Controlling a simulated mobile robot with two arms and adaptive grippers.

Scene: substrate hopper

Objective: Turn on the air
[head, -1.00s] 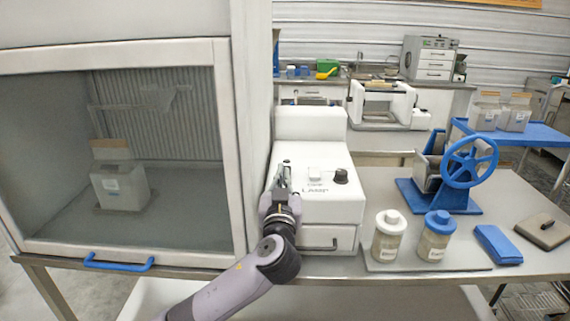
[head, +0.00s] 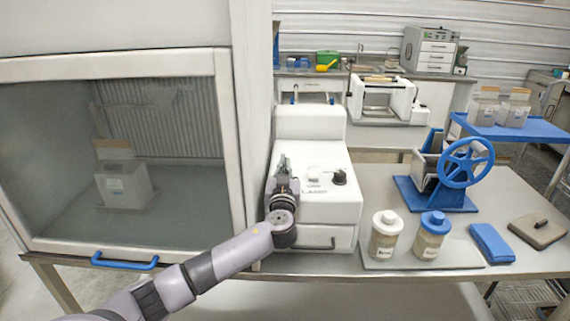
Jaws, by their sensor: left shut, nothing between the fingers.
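A white control box (head: 320,215) stands beside the glass-fronted cabinet. Its sloped top carries a small pale switch (head: 313,173), a black knob (head: 339,177) and lettering that reads LAMP, now partly covered by my gripper. My left gripper (head: 284,161) is shut and empty over the left part of this top, left of the switch and the knob. I cannot tell whether its tips touch the surface. No control marked for air is readable. My right gripper is not in view.
Two jars, white-lidded (head: 386,237) and blue-lidded (head: 431,237), stand right of the box. A blue handwheel device (head: 466,164) is behind them.

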